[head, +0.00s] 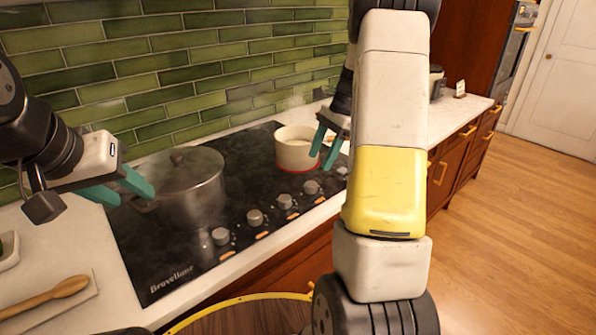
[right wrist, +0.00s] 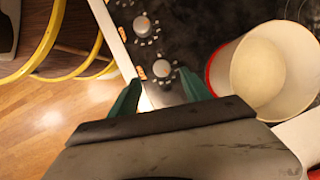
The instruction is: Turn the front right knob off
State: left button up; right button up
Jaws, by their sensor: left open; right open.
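A row of several round grey knobs runs along the front of the black cooktop (head: 160,255). The rightmost clear knob (head: 311,187) stands in front of the white pot; it shows in the right wrist view (right wrist: 161,68), ahead of and between my fingertips. My right gripper (head: 325,147) is open and empty, above the cooktop by the white pot's right side. Its teal fingers also show in the right wrist view (right wrist: 163,88), not touching the knob. My left gripper (head: 121,188) is open and empty, left of the large pot. Part of the cooktop's right end is hidden by my right arm.
A large lidded steel pot (head: 190,190) sits on the cooktop's left. The white pot (head: 294,152) has a red glow around its base and shows near the right finger in the right wrist view (right wrist: 268,70). A wooden spoon (head: 45,296) lies at lower left.

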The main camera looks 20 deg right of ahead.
aim_at(312, 183)
jog(key=x, duration=0.8)
jog(key=shift+w+d+f, duration=0.2)
jog(key=shift+d+f, duration=0.1)
jog(key=shift+f, duration=0.2)
grip_shut()
